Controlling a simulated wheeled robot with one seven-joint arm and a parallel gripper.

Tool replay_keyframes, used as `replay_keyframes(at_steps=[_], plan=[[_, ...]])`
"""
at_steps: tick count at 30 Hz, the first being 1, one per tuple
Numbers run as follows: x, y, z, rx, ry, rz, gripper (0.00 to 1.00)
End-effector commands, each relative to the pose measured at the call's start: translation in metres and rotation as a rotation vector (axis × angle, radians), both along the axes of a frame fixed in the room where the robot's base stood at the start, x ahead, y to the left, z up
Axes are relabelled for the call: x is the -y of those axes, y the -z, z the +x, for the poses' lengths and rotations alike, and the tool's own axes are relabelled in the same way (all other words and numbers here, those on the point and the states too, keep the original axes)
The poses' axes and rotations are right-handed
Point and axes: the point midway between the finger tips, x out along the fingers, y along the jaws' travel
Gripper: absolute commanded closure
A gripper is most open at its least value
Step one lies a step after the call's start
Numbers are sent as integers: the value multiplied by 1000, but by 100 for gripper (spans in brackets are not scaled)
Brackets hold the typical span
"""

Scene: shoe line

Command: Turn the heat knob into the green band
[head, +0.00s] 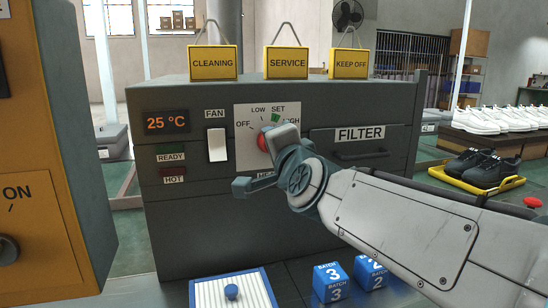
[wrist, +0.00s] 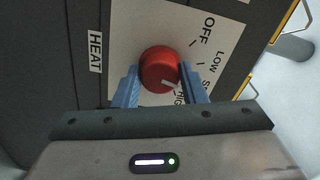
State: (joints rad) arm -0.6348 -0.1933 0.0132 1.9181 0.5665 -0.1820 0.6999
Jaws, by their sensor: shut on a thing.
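The red heat knob (head: 263,142) sits on a white dial plate on the front of the grey machine. It also shows in the wrist view (wrist: 158,66), between the two blue fingers of my gripper (wrist: 161,84). The fingers are shut on the knob from both sides. A pale pointer mark on the knob faces the lower right in the wrist view, toward the HIGH lettering. The green band (head: 275,117) shows by SET in the head view, between LOW and HIGH. In the wrist view my right finger seems to hide the band.
A white fan switch (head: 217,145) is left of the dial, and a display (head: 167,122) reads 25 °C. The FILTER drawer (head: 361,141) is right, behind my arm. Yellow signs (head: 287,62) stand on top.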

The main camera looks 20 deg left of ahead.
Motion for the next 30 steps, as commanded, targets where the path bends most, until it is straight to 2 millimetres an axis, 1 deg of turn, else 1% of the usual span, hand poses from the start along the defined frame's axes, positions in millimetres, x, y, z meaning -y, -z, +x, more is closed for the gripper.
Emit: replay_keyframes(at_steps=[1,10,25,26,27,28,30], plan=[[0,3,0,-14,0,21,85],[0,1,0,-66,0,105,85],[0,0,0,-75,0,120,85],[0,0,0,-75,0,120,60],[0,0,0,-75,0,120,48],[0,0,0,-75,0,120,40],[0,0,0,-74,0,119,40]])
